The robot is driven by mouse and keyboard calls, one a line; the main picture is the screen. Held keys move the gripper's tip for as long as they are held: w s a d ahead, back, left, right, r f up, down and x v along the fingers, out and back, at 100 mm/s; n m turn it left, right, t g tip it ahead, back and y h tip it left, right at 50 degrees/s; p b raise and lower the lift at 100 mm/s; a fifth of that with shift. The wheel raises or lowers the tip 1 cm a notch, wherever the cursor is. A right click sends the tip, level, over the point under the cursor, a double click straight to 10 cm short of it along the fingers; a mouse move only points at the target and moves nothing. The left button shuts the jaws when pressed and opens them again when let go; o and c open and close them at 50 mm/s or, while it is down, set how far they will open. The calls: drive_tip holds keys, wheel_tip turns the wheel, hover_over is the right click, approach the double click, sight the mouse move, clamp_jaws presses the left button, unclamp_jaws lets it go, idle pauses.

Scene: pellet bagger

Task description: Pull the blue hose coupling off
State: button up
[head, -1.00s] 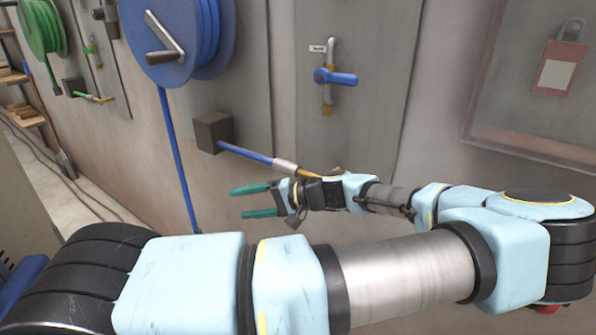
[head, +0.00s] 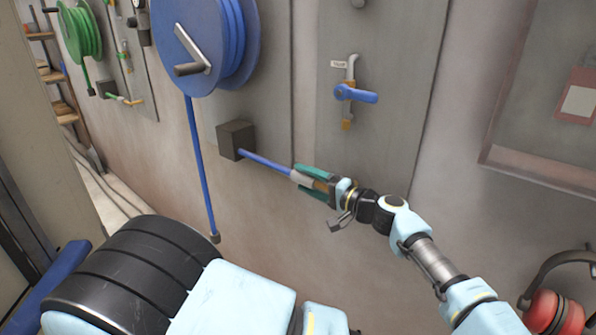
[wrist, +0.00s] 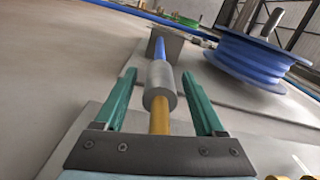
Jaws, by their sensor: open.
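The blue hose coupling is a grey-silver sleeve (head: 303,176) at the end of a short blue hose (head: 266,162) that runs from a dark box (head: 236,139) on the wall. A brass-coloured stem shows behind the sleeve in the wrist view. My gripper (head: 312,180) is open, its two green fingers on either side of the coupling. In the wrist view the sleeve (wrist: 160,87) lies between the fingers (wrist: 160,92), with a gap visible on each side. The brass stem (wrist: 160,120) runs back toward the gripper's palm.
A blue hose reel (head: 205,45) with a crank hangs above, its hose (head: 200,170) dangling down the wall. A blue-handled valve (head: 355,94) is on the panel above right. A green reel (head: 80,32) is farther left. Red ear defenders (head: 555,312) are at lower right.

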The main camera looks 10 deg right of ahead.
drive_tip(key=shift+p+x, duration=0.35)
drive_tip(key=shift+x, duration=1.1)
drive_tip(key=shift+c, duration=0.4)
clamp_jaws()
drive_tip(key=shift+f, duration=0.1)
